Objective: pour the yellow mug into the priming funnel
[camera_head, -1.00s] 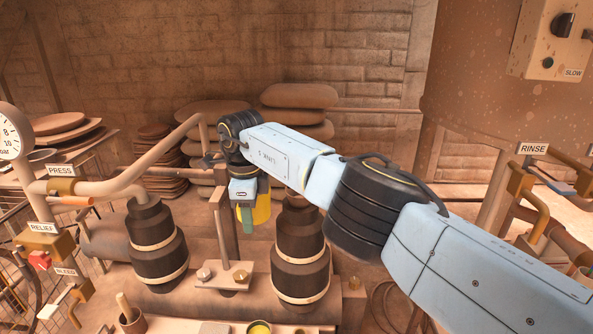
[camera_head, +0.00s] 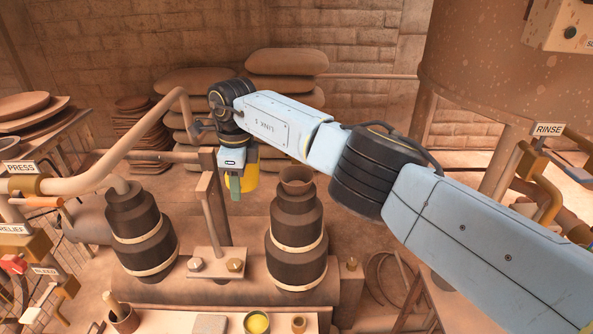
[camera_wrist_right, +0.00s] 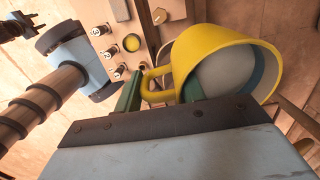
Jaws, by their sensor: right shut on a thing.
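The yellow mug (camera_head: 251,180) is held by my right gripper (camera_head: 236,184), seen in the head view left of the funnel and apart from it. In the right wrist view, the gripper (camera_wrist_right: 160,98) is shut at the handle of the mug (camera_wrist_right: 205,50). A pale grey surface shows inside the mug; I cannot tell whether it is liquid or the bottom. A dark open-topped cup, apparently the priming funnel (camera_head: 297,178), sits on top of the right dark stepped cylinder (camera_head: 297,240). My left gripper is not in view.
An upright post (camera_head: 213,205) rises between the cylinders, close to the mug.

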